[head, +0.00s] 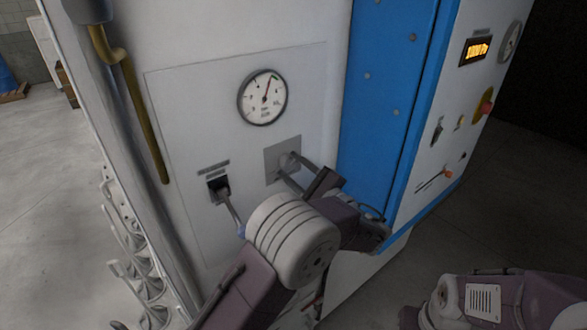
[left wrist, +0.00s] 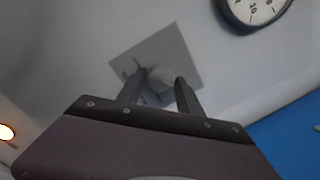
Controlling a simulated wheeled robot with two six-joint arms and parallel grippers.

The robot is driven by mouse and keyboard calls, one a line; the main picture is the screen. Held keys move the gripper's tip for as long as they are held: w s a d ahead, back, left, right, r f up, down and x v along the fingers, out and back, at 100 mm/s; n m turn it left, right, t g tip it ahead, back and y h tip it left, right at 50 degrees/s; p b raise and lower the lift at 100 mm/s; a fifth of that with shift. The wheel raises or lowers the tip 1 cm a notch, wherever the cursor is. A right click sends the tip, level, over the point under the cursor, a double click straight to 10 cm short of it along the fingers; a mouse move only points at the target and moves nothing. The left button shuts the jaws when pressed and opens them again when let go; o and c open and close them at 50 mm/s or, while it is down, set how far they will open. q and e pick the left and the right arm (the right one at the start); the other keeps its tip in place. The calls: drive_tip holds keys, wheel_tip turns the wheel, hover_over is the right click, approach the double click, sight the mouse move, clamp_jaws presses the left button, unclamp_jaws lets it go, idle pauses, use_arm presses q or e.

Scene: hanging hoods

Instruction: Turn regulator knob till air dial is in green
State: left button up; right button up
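The round air dial (head: 262,97) is on the pale panel, with a red needle pointing up and slightly right, close to a small green mark at its upper right. Whether the needle is inside the green is too small to tell. Part of the dial shows in the left wrist view (left wrist: 255,8). The pale regulator knob (head: 287,161) sits on a grey square plate (head: 272,172) below the dial. My left gripper (head: 291,170) is at the knob, its spread fingers on either side. In the left wrist view the knob (left wrist: 160,76) shows between them; contact is unclear. My right gripper is out of view.
A black switch (head: 218,187) with a lever is left of the knob. A yellow-brown pipe (head: 137,98) runs down the panel's left side. A blue panel (head: 383,90) and another control face with a lit display (head: 476,50) and red knob (head: 485,103) stand at right.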

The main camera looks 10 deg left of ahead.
use_arm(q)
drive_tip(key=shift+o, duration=0.6)
drive_tip(key=b+v, duration=0.3)
drive_tip(key=v, duration=0.6)
drive_tip(key=shift+a+f, duration=0.1)
drive_tip(key=s+a+f+n+g+h, duration=0.25)
drive_tip(key=s+a+f+g, duration=0.2)
drive_tip(key=f, duration=0.25)
drive_tip(key=s+a+f+n+g+h+b, duration=0.1)
drive_tip(key=s+a+f+g+h, duration=0.3)
drive_tip(key=f, duration=0.3)
drive_tip(key=s+a+f+n+g+h, duration=0.2)
drive_tip(key=s+a+f, duration=0.2)
drive_tip(key=a+f, duration=0.25)
drive_tip(key=s+d+f+n+h, duration=0.5)
drive_tip(key=s+f+n+h, duration=0.1)
drive_tip(key=n, duration=0.4)
drive_tip(key=shift+s+h, duration=0.3)
drive_tip(key=shift+h, duration=0.35)
